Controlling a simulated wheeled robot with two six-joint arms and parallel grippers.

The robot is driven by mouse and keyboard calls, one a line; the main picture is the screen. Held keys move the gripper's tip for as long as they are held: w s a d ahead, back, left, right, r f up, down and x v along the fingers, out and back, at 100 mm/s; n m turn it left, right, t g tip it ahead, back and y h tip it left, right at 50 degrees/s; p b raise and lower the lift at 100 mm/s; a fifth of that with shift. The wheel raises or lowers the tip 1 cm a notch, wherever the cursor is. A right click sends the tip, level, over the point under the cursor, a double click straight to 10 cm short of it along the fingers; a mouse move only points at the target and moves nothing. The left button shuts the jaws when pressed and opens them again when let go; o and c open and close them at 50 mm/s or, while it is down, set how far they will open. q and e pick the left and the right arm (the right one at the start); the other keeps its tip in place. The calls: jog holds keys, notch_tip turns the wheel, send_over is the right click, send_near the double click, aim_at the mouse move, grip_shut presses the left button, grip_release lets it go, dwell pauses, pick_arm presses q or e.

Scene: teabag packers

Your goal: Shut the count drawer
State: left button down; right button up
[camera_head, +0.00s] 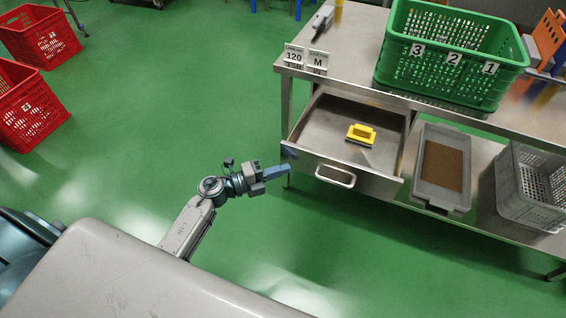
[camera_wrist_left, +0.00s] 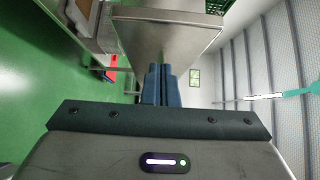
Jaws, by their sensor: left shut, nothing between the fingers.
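The count drawer (camera_head: 375,178) is a steel drawer under the steel table, and it stands pulled out with its bar handle (camera_head: 335,177) on the front. A yellow block-like tool with a handle (camera_head: 360,135) lies inside it. My left gripper (camera_head: 285,172) has its blue fingers shut and empty, at the left end of the drawer front. I cannot tell whether they touch it. In the left wrist view the shut fingers (camera_wrist_left: 159,84) point at a bare metal surface (camera_wrist_left: 165,38), which seems to be the drawer front. My right gripper is not in view.
On the steel table (camera_head: 345,75) stand a green crate (camera_head: 450,75) and small signs (camera_head: 305,58). On the shelf right of the drawer are a grey tray (camera_head: 440,200) and a grey crate (camera_head: 535,200). Red crates (camera_head: 30,105) stand far left. The green floor between is clear.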

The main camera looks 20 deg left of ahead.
pick_arm(q)
jog(key=shift+w, duration=1)
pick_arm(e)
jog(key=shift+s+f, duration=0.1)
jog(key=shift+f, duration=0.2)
pick_arm(q)
jog(key=shift+w, duration=0.1)
